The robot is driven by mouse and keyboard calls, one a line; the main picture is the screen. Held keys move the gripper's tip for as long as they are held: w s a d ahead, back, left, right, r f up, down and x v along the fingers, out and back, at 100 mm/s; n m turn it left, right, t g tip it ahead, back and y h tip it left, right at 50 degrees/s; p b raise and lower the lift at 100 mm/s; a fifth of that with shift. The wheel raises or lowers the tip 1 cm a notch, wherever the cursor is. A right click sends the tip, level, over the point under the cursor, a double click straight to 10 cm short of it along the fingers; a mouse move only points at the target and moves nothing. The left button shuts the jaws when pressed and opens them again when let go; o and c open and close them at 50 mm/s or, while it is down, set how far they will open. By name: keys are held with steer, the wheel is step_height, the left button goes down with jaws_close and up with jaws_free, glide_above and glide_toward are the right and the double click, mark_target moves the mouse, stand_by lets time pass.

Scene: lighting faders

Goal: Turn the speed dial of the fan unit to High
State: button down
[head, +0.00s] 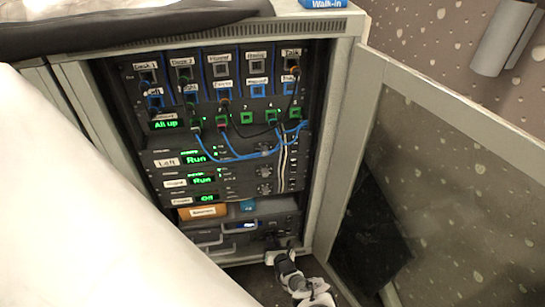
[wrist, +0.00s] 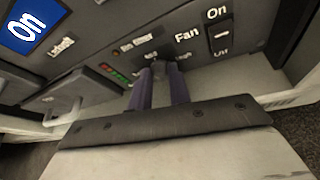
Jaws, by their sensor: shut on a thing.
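The fan unit (wrist: 187,38) is a dark panel with a white "Fan" label in the wrist view. Its small dark speed dial (wrist: 159,67) sits below and left of that label, between my fingertips. My gripper (wrist: 160,72) is shut on the dial, with its two purplish fingers either side. The fingers partly cover small white markings around the dial, so its setting cannot be read. A switch (wrist: 221,36) marked On above and Off below is to the right. In the head view my gripper (head: 272,252) reaches the bottom right of the rack, and the dial is hidden.
The rack (head: 150,165) holds panels with green displays and hanging blue cables (head: 240,155). Its glass door (head: 385,190) stands open to the right. Drawer handles (head: 212,241) are left of my gripper. A row of small coloured lights (wrist: 116,74) is left of the dial.

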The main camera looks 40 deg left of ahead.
steer(key=m+b, duration=0.1)
steer(key=b, duration=0.1)
steer(key=f+m+g+y+b, duration=0.1)
steer(key=b, duration=0.1)
steer(key=shift+w+d, duration=0.15)
steer(key=shift+d, duration=0.05)
steer(key=m+y+b, duration=0.1)
steer(key=b, duration=0.2)
steer(key=m+b, duration=0.2)
steer(key=b, duration=0.1)
steer(key=shift+f+g+y, duration=0.25)
steer(key=shift+g+y, duration=0.15)
steer(key=m+y+b, duration=0.1)
steer(key=m+b, duration=0.2)
steer(key=b, duration=0.3)
steer(key=shift+d+f+y, duration=0.1)
steer(key=shift+y, duration=0.2)
steer(key=m+b, duration=0.1)
steer(key=b, duration=0.2)
steer(key=shift+m+y, duration=0.3)
steer(key=shift+r, duration=0.25)
steer(key=c, duration=1.3)
jaws_free()
steer(key=shift+w, duration=0.1)
